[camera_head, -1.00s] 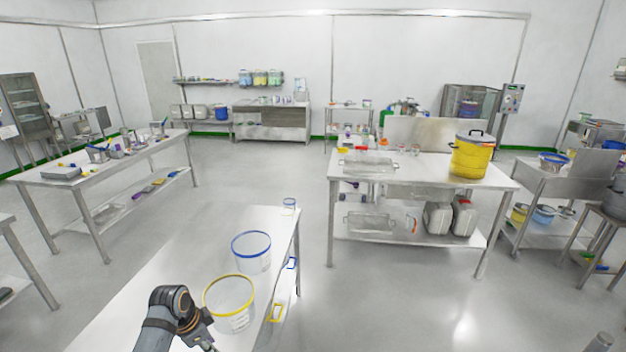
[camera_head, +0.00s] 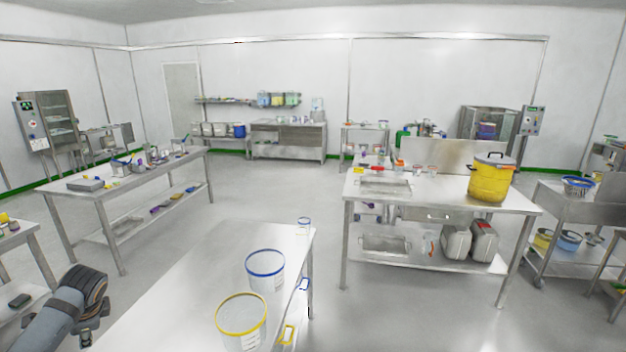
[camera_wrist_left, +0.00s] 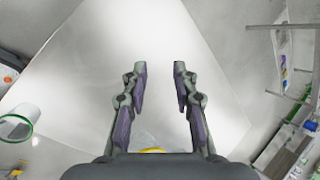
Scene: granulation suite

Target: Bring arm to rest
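My left arm comes in at the lower left of the head view, with its gripper (camera_head: 86,338) beside the left edge of the near table (camera_head: 190,290). In the left wrist view the two fingers (camera_wrist_left: 160,75) stand apart with nothing between them. A bright pale surface lies beyond the fingertips. A small piece of yellow shows at the gripper's base there. My right gripper is in no view.
A yellow-rimmed tub (camera_head: 241,322), a blue-rimmed tub (camera_head: 265,272) and a small jar (camera_head: 304,226) stand along the near table's right side. Its left part is bare. A yellow drum (camera_head: 490,180) stands on the right bench (camera_head: 440,205). Open floor lies between the tables.

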